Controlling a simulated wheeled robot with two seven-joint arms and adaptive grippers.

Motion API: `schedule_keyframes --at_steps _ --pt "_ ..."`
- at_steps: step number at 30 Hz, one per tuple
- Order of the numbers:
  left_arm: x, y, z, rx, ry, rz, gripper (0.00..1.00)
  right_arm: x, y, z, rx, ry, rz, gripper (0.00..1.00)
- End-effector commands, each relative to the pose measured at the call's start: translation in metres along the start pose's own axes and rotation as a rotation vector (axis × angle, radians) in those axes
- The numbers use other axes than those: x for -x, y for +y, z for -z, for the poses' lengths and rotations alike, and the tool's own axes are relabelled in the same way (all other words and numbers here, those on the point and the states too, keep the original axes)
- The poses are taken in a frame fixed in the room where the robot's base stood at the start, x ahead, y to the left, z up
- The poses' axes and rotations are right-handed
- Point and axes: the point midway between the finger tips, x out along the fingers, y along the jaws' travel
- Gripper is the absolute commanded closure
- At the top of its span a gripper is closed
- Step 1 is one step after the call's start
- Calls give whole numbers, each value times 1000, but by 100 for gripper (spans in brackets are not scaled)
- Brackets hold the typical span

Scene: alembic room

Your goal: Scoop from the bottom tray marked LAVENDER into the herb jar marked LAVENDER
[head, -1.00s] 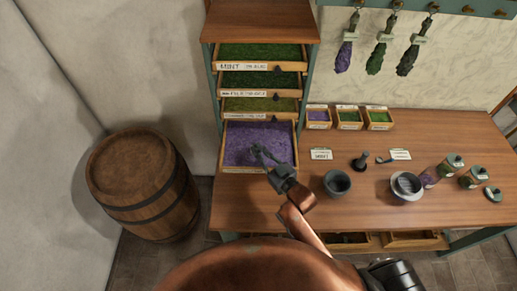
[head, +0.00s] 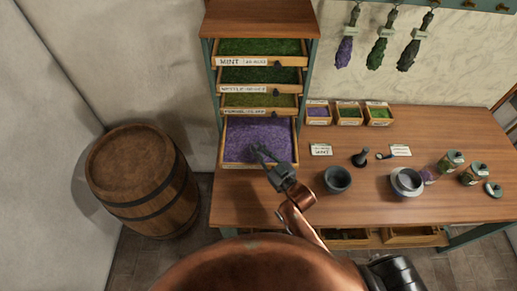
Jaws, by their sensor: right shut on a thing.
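The bottom tray (head: 229,160) is pulled out of the cabinet and full of purple herb (head: 255,135). I cannot read a label on it. My right gripper (head: 257,153) reaches over its front edge, with the fingertips over or in the purple herb. It is shut on a small dark thing too small to identify. Whether any herb is held there cannot be told. My left gripper is not in view.
Upper trays marked MINT (head: 241,62) and others sit above. A dark mortar (head: 337,180), a pale bowl (head: 406,183), a pestle (head: 360,158), cards and other jars (head: 474,174) are on the table (head: 270,205). A barrel (head: 142,180) stands left. The front left tabletop is clear.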

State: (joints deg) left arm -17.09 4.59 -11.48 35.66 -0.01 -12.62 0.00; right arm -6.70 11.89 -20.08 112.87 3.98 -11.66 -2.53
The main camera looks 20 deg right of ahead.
Motion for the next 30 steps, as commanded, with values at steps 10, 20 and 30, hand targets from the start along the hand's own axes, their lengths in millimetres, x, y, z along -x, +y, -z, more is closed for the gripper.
schedule_keyframes --at_steps 10,20,30 --pt "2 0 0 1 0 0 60 0 0 0 0 0 0 100" --pt "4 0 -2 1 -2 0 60 6 7 -1 0 -1 0 100" --pt "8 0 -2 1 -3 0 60 14 19 -3 0 -1 0 100"
